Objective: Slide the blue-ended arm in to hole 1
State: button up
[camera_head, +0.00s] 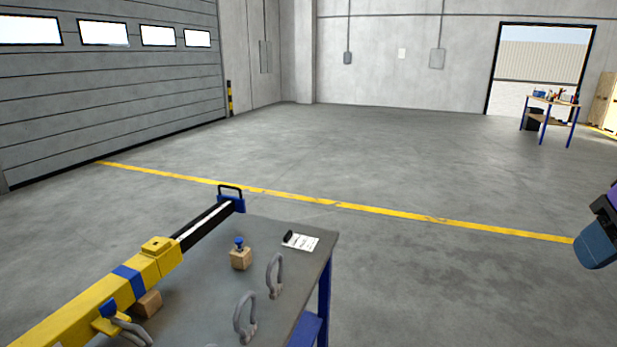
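The blue-ended arm (204,225) is a long black bar with a white strip along it. Its far end carries a blue block (237,205) with a black handle (230,189). Its near end meets a yellow beam (85,313), at a raised yellow block (158,246) with a small dark spot on top. How deep the bar sits in the beam cannot be told. No hole number is readable, so hole 1 cannot be picked out. My gripper's fingers are not seen. A blue, black and purple part at the right edge looks like my arm, cut off by the frame.
The grey workbench (205,290) holds a wooden block with a blue knob (240,257), two grey loops (275,275) (245,318) and a white sheet with a black item (302,241). The floor beyond is clear. Another bench (550,104) stands far right by the doorway.

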aim_at(190, 234)
jog(key=i+l+z, duration=0.15)
jog(key=i, duration=0.6)
jog(key=i+l+z, duration=0.1)
jog(key=i, duration=0.65)
jog(key=i+l+u, duration=0.1)
jog(key=i+u, duration=0.2)
jog(key=u, duration=0.15)
jog(key=i+l+u, duration=0.2)
jog(key=u, duration=0.25)
jog(key=i+l+u, duration=0.3)
jog(key=u, duration=0.15)
jog(key=i+l+u, duration=0.3)
jog(key=u, duration=0.15)
jog(key=i+l+u, duration=0.1)
jog(key=l+u, duration=0.8)
jog(key=i+l, duration=0.05)
jog(key=l, duration=0.05)
